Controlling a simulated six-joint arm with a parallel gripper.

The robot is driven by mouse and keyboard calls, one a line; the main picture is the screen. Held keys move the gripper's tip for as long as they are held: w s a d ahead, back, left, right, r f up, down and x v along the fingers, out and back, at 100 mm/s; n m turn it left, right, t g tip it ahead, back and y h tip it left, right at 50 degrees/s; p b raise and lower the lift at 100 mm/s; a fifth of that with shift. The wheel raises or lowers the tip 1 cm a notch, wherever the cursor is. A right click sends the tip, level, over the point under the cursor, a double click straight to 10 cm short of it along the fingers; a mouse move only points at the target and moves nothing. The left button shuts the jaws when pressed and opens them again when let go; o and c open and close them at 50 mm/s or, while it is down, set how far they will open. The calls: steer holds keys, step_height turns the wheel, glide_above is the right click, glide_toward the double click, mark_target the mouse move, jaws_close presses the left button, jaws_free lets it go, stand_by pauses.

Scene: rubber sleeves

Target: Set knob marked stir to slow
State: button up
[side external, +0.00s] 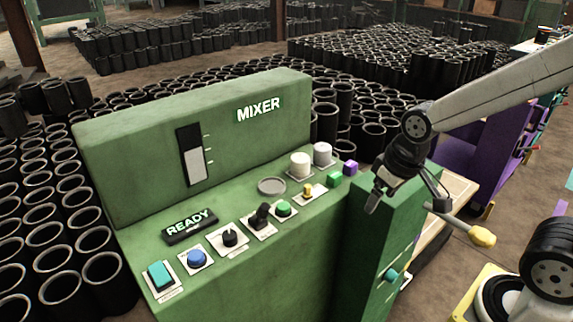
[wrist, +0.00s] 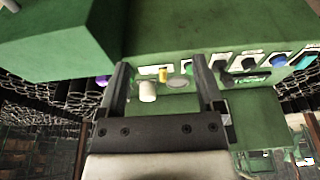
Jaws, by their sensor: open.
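The green mixer console (side external: 230,275) has a sloped front panel with a row of controls. A black rotary knob (side external: 230,238) sits on a white plate near the middle of the row, and a taller black knob or switch (side external: 262,216) is to its right. The labels are too small to read, so I cannot tell which is marked stir or where slow is. Both black controls also show right of the fingers in the wrist view. My gripper (wrist: 160,72) is open and empty, its fingers apart. In the side view my gripper (side external: 376,198) hangs right of the console, away from both.
Along the panel are a teal button (side external: 160,274), a blue button (side external: 197,257), a green button (side external: 284,208) and a yellow toggle (side external: 308,190). White cylinders (side external: 300,164) stand behind. A green cabinet (side external: 375,255) stands below my gripper. Black sleeves fill the floor behind.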

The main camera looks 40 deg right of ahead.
steer(key=w, duration=0.2)
steer(key=m+g, duration=0.3)
steer(key=m, duration=0.6)
glide_above(229, 234)
step_height(229, 234, down, 5)
steer(key=shift+s+f, duration=0.1)
steer(key=shift+f, duration=3.9)
jaws_close()
steer(key=shift+n, duration=0.3)
